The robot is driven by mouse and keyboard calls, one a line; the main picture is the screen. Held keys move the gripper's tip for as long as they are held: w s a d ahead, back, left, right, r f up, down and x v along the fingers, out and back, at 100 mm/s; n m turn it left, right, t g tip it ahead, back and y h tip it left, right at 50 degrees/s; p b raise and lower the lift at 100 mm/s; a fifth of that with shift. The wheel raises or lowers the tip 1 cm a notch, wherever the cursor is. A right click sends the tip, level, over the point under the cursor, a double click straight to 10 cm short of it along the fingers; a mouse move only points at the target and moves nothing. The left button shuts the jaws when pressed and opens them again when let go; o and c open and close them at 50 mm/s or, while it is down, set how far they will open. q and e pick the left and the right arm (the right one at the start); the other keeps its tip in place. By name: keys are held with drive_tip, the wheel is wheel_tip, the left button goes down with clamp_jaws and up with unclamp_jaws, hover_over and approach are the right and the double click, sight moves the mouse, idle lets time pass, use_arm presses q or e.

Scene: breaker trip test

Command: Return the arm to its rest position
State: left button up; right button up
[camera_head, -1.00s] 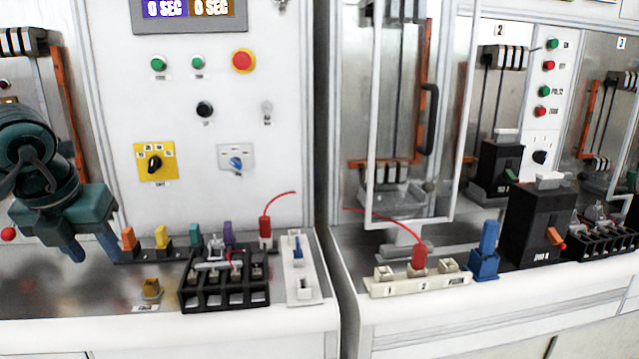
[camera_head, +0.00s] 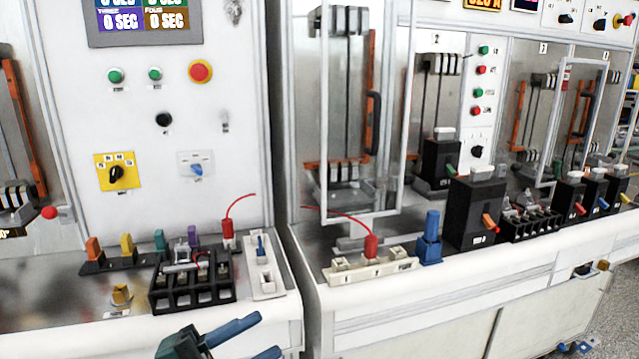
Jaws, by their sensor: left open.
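My left gripper (camera_head: 268,334) shows at the bottom edge, in front of the left bench. Its two blue fingers are apart with nothing between them, and its dark green body is cut off by the frame. It is below and in front of the black terminal block (camera_head: 193,285), apart from it. The rest of my left arm is out of frame. My right gripper cannot be made out.
The left bench's control panel (camera_head: 150,75) carries buttons and a yellow selector (camera_head: 115,172). A red plug (camera_head: 371,247) sits in a white socket strip (camera_head: 345,270). A black breaker (camera_head: 474,215) and a blue switch (camera_head: 429,240) stand to its right.

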use_arm(q)
drive_tip(key=a+f+n+t+y, duration=0.4)
drive_tip(key=f+n+t+y, duration=0.55)
drive_tip(key=n, duration=0.55)
drive_tip(key=s+f+n+g+y, duration=0.3)
drive_tip(key=s+f, duration=0.3)
drive_tip(key=f, duration=0.3)
drive_tip(key=s+f+n+g+y+p, duration=0.1)
drive_tip(key=s+f+n+g+y, duration=0.3)
drive_tip(key=f, duration=0.5)
drive_tip(key=shift+s+a+f+n+g, duration=0.3)
drive_tip(key=shift+s+a+n+g, duration=0.15)
drive_tip(key=shift+s+n, duration=0.45)
drive_tip(key=shift+c, duration=0.4)
drive_tip(key=shift+a, duration=0.1)
